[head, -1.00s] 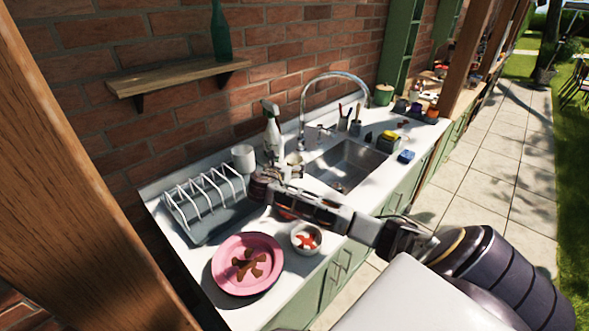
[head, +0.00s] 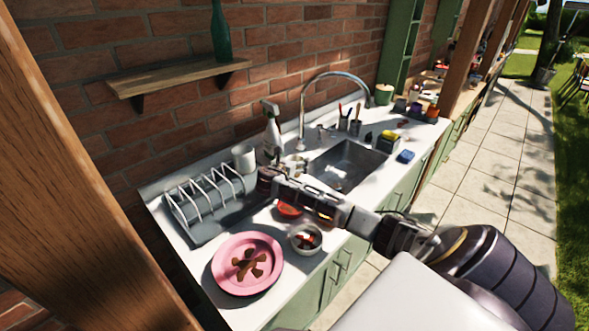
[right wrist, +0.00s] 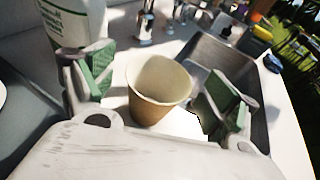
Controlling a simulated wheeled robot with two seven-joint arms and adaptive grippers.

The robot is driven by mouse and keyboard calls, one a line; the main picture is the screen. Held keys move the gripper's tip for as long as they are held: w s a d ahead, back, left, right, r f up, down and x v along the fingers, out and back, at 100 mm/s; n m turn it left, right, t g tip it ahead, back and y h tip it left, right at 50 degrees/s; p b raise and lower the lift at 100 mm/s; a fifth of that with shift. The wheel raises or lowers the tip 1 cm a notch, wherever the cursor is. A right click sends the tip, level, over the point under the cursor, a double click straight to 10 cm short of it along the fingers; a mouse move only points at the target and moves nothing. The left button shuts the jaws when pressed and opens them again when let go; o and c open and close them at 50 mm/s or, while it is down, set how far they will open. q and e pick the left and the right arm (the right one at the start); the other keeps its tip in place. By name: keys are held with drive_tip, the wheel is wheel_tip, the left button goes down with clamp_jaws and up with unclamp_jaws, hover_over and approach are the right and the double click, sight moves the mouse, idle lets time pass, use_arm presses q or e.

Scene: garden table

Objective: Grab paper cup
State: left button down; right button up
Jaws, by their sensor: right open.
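The tan paper cup (right wrist: 158,92) stands upright on the white counter in the right wrist view, its open rim facing up. My right gripper (right wrist: 162,84) is open, with a green-padded finger on each side of the cup. Gaps show between the cup and both pads, so it is not held. In the head view my right gripper (head: 286,166) is at the counter between the spray bottle and the sink, and largely covers the cup there. My left gripper is not in view.
A white spray bottle (head: 272,140) stands close behind the gripper, and a white mug (head: 243,159) is to its left. The sink (head: 346,165) is just right. A dish rack (head: 205,207), pink plate (head: 247,263) and small bowl (head: 305,239) are nearer the front.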

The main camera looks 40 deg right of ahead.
drive_tip(key=shift+c, duration=0.3)
drive_tip(key=c, duration=0.7)
drive_tip(key=shift+c, duration=0.2)
drive_tip(key=shift+r, duration=0.1)
wheel_tip(320, 180, up, 18)
idle(0.3)
idle(0.4)
